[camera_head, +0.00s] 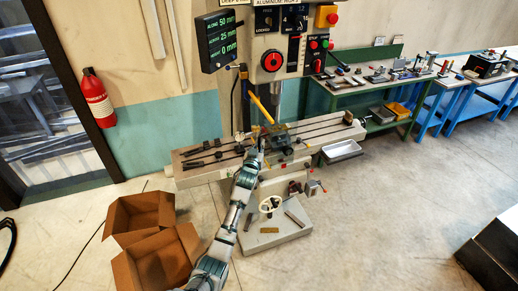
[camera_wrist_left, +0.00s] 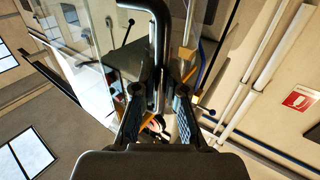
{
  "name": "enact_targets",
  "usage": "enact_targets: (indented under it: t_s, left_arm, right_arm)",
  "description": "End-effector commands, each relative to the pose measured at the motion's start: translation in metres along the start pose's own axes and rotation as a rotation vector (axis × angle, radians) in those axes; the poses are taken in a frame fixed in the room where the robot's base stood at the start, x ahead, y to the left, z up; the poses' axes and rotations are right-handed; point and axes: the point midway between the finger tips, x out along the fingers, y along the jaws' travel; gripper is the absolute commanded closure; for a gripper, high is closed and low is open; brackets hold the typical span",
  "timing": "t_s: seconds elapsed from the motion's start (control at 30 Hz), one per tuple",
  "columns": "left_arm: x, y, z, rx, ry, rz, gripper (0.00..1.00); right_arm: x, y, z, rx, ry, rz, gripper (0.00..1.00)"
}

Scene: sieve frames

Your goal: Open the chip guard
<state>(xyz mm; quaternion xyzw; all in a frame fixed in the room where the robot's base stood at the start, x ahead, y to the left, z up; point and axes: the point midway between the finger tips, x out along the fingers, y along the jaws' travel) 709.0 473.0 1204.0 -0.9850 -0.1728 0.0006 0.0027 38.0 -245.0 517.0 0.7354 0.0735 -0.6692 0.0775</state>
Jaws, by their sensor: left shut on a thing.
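The chip guard appears as a clear panel with a yellow edge bar (camera_head: 262,108) at the milling machine's spindle in the head view. In the left wrist view a see-through panel (camera_wrist_left: 78,32) shows at the upper left. My left gripper (camera_head: 260,143) reaches up to the machine table, just below the yellow bar. In the left wrist view its fingers (camera_wrist_left: 158,92) are closed around a dark bent bar (camera_wrist_left: 160,45), which looks like the guard's handle. The exact contact is partly hidden between the fingers. My right gripper is in neither view.
The long machine table (camera_head: 205,160) spans both sides of the spindle, with small clamps on its left. Open cardboard boxes (camera_head: 140,212) lie on the floor at left. A green workbench (camera_head: 375,85) with tools stands at right.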

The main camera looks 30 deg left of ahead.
Motion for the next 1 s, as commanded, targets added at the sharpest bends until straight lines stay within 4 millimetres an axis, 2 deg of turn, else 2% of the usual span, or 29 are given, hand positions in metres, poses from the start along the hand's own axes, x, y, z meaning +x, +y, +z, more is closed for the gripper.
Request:
enact_targets:
  t_s: [0.4, 0.43, 0.53, 0.73, 0.87, 1.0]
  left_arm:
    - [0.002, -0.005, -0.003, -0.003, 0.006, 0.002, 1.00]
    - [0.002, -0.004, -0.003, -0.002, 0.006, 0.002, 0.87]
    - [0.002, -0.004, -0.003, -0.002, 0.005, 0.002, 0.63]
    - [0.001, -0.003, -0.001, -0.001, 0.002, 0.003, 0.63]
    - [-0.001, -0.003, -0.001, -0.001, 0.002, 0.003, 0.63]
    - [-0.015, -0.002, 0.000, -0.001, 0.001, 0.004, 0.63]
  right_arm:
    - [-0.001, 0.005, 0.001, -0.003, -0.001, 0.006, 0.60]
    - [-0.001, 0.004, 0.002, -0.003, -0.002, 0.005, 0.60]
    - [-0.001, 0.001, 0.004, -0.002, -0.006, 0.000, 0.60]
    - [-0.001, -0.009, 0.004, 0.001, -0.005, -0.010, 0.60]
    - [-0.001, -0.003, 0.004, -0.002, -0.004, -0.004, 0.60]
    - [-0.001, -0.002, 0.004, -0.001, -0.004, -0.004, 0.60]
